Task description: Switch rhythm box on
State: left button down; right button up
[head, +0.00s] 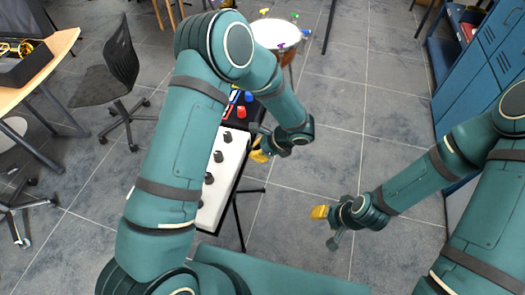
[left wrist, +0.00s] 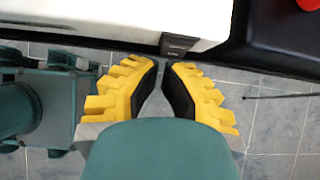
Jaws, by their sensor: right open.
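A white box (head: 210,215) with several black knobs stands on a black stand in the head view. Next to it, farther back, is a black unit (head: 255,108) with blue and red buttons; no label shows which is the rhythm box. My left gripper (head: 260,151) is by the white box's right side. In the left wrist view, its yellow fingertips (left wrist: 161,66) nearly meet, with nothing seen between them. They are just below a small dark block (left wrist: 178,45) at the edge of the white box (left wrist: 120,20); contact cannot be told. My right gripper (head: 322,213) is open and empty over the floor.
A drum (head: 276,33) with coloured clamps stands at the back. A black chair (head: 112,75) and a wooden table (head: 45,55) are at the left, blue cabinets (head: 480,75) at the right. The tiled floor between is clear.

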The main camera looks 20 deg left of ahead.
pick_arm(q)
jog(key=shift+a+f+y+b, duration=0.2)
jog(key=shift+a+y+b, duration=0.25)
jog(key=shift+y+b, duration=0.2)
jog(key=shift+r, duration=0.1)
jog(key=shift+r, duration=0.1)
jog(key=shift+r+p, duration=0.45)
jog(key=shift+r, duration=0.2)
